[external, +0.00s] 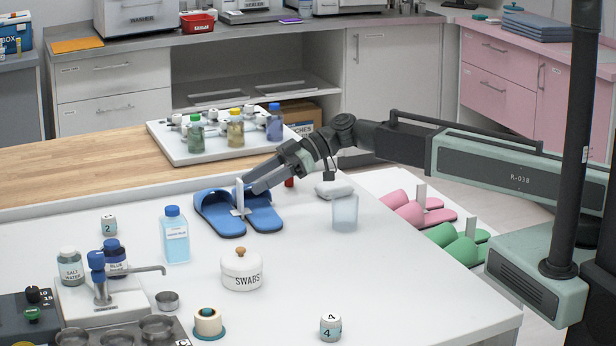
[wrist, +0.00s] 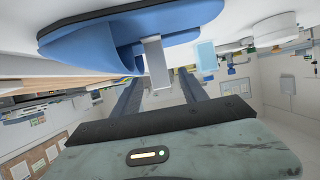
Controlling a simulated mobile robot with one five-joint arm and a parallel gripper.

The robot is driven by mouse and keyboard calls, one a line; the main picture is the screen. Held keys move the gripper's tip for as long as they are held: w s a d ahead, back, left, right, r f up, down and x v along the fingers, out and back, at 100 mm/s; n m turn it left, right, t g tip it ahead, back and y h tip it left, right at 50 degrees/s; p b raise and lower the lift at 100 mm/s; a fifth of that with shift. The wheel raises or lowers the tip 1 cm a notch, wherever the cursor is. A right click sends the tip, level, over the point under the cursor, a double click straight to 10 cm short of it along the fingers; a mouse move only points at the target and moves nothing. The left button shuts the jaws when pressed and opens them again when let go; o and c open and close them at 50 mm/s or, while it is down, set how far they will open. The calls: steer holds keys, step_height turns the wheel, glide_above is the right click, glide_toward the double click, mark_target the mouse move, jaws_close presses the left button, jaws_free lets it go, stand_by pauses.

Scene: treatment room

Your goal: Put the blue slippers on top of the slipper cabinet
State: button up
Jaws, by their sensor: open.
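The blue slippers (external: 220,217) lie side by side on the white counter, joined by an upright white tab (external: 239,198). In the wrist view a blue slipper (wrist: 110,32) fills the top, and the tab (wrist: 157,62) points down towards the gap between my fingers. My gripper (external: 248,184) is at the tab, just above the right slipper; in the wrist view its two fingers (wrist: 160,92) stand apart. I cannot tell whether they touch the tab. The slipper cabinet (external: 372,181) appears to be the low white unit at right, with pink slippers (external: 420,208) and green slippers (external: 458,243) on top.
A frosted cup (external: 345,212) stands under my arm. A blue-capped bottle (external: 175,235) and a swabs jar (external: 241,270) stand near the slippers. A white tray with vials (external: 215,150) lies behind them. The counter's front right is mostly clear.

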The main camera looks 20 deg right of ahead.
steer(key=shift+c, duration=1.2)
